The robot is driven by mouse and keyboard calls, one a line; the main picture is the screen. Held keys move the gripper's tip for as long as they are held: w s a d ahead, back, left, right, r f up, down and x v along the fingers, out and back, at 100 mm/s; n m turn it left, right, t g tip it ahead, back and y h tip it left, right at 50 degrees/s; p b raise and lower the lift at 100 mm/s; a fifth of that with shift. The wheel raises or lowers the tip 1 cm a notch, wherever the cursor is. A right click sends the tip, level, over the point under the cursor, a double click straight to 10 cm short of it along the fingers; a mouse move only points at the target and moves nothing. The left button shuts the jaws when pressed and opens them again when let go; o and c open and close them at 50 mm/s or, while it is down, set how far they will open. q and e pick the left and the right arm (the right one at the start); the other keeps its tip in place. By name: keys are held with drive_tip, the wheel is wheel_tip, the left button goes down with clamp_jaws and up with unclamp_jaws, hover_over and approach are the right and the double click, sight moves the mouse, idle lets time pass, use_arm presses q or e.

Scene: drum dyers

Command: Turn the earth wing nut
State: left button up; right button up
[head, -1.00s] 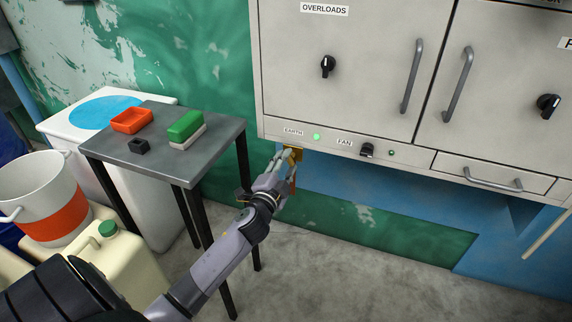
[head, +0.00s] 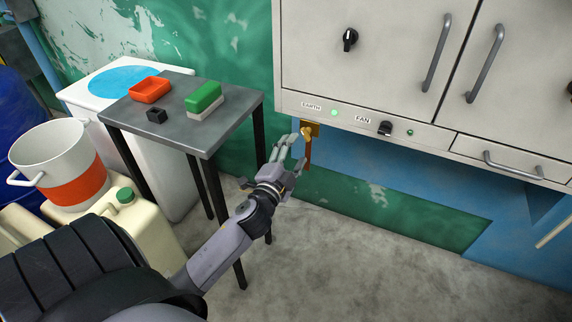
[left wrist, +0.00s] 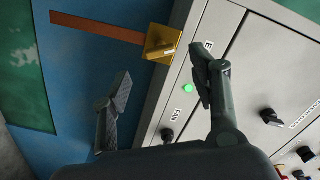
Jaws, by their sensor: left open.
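The earth wing nut (head: 307,132) is a small brass piece on a brass bracket under the EARTH label (head: 311,106), at the cabinet's lower left edge. A copper-coloured strap (head: 308,154) hangs below it. In the left wrist view the wing nut (left wrist: 160,49) sits on its yellow bracket at top centre, beyond the fingers, with the strap (left wrist: 98,27) running left. My left gripper (head: 290,150) is open and empty, just left of and below the nut in the head view, apart from it. The left wrist view shows the spread fingers (left wrist: 160,85). My right gripper is not in view.
The grey cabinet (head: 340,85) has a lit green lamp (head: 334,113) and a FAN switch (head: 386,128) close to the nut. A small table (head: 180,125) left of my arm holds an orange tray (head: 150,90), a green-and-white block (head: 204,97) and a black piece (head: 156,115).

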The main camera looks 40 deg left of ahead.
use_arm(q)
drive_tip(key=v, duration=0.6)
drive_tip(key=shift+d, duration=0.1)
idle(0.3)
